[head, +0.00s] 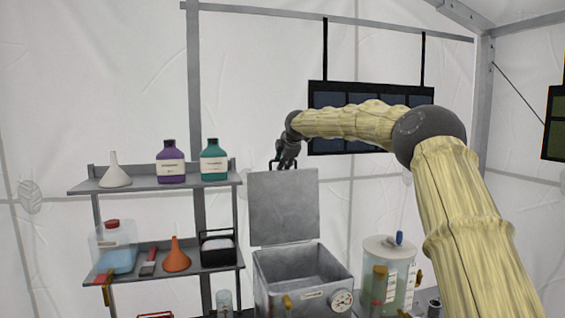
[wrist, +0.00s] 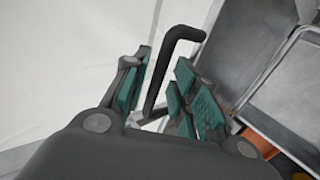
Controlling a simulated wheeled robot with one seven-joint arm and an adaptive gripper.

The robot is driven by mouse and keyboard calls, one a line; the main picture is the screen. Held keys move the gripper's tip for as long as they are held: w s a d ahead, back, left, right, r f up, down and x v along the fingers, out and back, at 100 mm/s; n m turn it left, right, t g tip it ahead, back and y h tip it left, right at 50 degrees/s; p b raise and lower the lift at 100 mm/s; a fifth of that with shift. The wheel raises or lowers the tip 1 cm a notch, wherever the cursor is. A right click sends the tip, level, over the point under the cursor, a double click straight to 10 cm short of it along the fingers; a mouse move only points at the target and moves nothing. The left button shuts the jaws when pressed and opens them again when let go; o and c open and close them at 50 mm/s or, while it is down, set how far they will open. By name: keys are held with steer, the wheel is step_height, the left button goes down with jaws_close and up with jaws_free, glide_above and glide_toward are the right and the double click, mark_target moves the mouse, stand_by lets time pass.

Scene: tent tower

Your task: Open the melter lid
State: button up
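The melter (head: 302,280) is a grey metal box with a dial and a brass tap on its front. Its lid (head: 283,208) stands upright at the back, and the empty-looking inside of the box shows. My gripper (head: 284,160) is at the lid's top edge, by the black handle. In the wrist view the black bar of the handle (wrist: 158,75) passes between the two green-padded fingers of my gripper (wrist: 160,82). The fingers are apart, with a gap visible beside the bar. Where the bar's lower end meets the lid is hidden.
A shelf rack (head: 160,186) on the left holds a funnel, bottles and tools. A clear cylindrical tank (head: 390,250) stands right of the melter. Dark panels (head: 325,99) hang behind my arm. The tent wall is close behind the lid.

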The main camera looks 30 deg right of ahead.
stand_by(0.4)
steer(key=shift+v, duration=0.8)
steer(key=v, duration=1)
steer(key=shift+s, duration=0.15)
steer(key=shift+r, duration=0.1)
steer(key=shift+a, duration=0.1)
